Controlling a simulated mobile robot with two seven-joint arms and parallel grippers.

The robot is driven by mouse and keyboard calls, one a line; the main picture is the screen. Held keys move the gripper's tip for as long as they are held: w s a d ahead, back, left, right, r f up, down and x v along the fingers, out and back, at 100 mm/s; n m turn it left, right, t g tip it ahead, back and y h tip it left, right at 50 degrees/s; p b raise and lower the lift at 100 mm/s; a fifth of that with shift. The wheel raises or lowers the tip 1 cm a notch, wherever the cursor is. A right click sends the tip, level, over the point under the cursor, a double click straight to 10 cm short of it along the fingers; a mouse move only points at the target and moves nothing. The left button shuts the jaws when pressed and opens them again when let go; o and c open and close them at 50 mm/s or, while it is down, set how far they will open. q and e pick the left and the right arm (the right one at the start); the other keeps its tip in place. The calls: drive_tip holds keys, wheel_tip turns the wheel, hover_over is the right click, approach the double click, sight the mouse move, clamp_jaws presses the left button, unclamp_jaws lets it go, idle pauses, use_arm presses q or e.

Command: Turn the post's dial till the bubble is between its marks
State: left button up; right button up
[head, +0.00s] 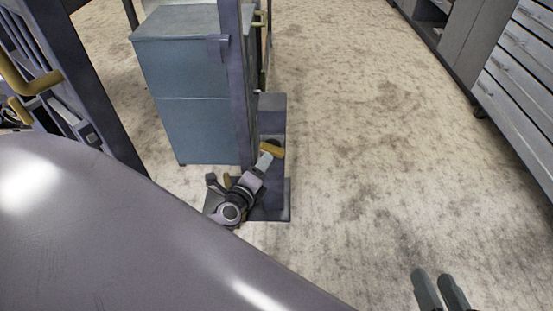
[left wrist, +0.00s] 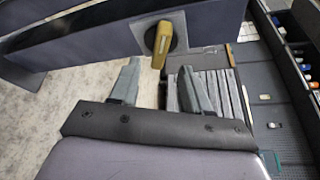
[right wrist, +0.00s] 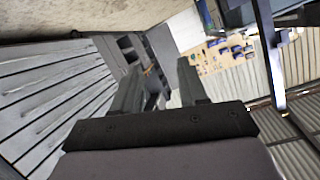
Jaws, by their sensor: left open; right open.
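The dial shows as a yellow handle (left wrist: 161,44) on a grey square plate in the left wrist view. The handle also shows in the head view (head: 272,150), low beside the dark upright post (head: 238,85). My left gripper (left wrist: 158,70) is open, its fingertips just short of the handle, which lies ahead of the gap between them. My right gripper (head: 433,277) is open and empty at the lower right, far from the post. I cannot make out the bubble or its marks.
A blue-grey cabinet (head: 190,95) stands just behind and left of the post. A dark frame with a yellow handle (head: 30,82) is at the far left. Grey drawers (head: 515,75) line the right edge. The floor (head: 365,150) between is clear.

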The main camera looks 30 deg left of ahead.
sight(271, 153)
use_arm(q)
drive_tip(key=shift+b+x, duration=0.85)
drive_tip(key=shift+x, duration=2.4)
use_arm(e)
drive_tip(key=shift+s+d+n+t, duration=0.15)
drive_tip(key=shift+d+n+t, duration=0.2)
drive_tip(key=shift+d, duration=0.25)
